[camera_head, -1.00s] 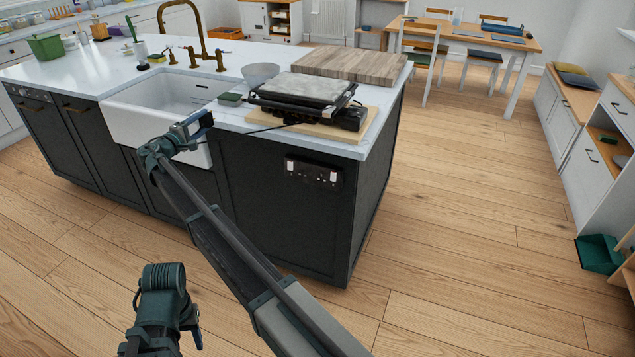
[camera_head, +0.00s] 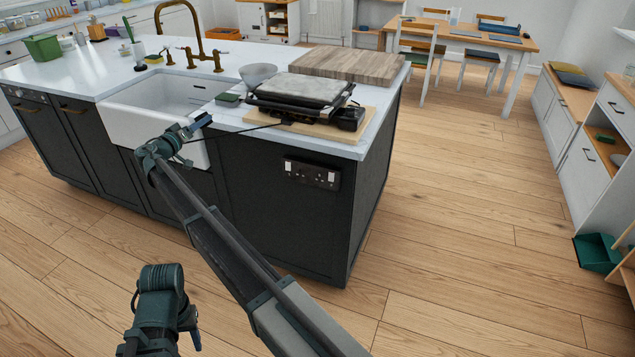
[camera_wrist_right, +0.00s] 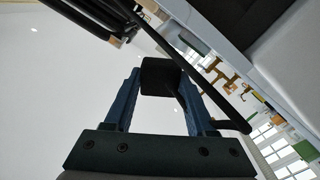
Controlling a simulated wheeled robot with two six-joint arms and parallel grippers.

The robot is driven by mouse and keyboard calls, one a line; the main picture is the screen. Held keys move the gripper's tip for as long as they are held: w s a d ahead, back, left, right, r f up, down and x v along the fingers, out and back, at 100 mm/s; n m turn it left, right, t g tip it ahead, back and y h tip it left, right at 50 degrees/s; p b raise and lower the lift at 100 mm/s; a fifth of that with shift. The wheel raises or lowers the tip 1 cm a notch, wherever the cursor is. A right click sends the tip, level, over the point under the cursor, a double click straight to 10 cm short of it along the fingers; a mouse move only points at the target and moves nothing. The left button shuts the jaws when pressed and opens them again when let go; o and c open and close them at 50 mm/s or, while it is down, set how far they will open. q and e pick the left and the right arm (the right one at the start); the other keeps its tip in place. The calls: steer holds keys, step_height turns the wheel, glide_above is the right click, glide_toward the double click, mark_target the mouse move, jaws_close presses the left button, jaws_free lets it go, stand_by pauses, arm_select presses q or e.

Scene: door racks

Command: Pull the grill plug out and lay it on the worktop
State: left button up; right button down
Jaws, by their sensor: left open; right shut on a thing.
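The grill (camera_head: 305,92) sits on a wooden board on the island worktop (camera_head: 372,135), to the right of the sink. Its dark cord (camera_head: 243,130) runs left across the worktop edge towards my right gripper (camera_head: 203,121). My right gripper is in front of the sink's right end in the head view. In the right wrist view its blue fingers are shut on the dark grill plug (camera_wrist_right: 160,77), with the cord beside it. The socket panel (camera_head: 312,173) on the island side has no plug visible in it. My left gripper (camera_head: 193,328) is open and empty, low over the floor.
The white sink (camera_head: 150,143) lies behind my right gripper. A narrow worktop strip shows in front of the grill.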

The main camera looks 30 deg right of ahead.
steer(key=m, duration=0.6)
steer(key=g+y+p, duration=0.2)
steer(key=p, duration=0.4)
steer(key=shift+y, duration=0.4)
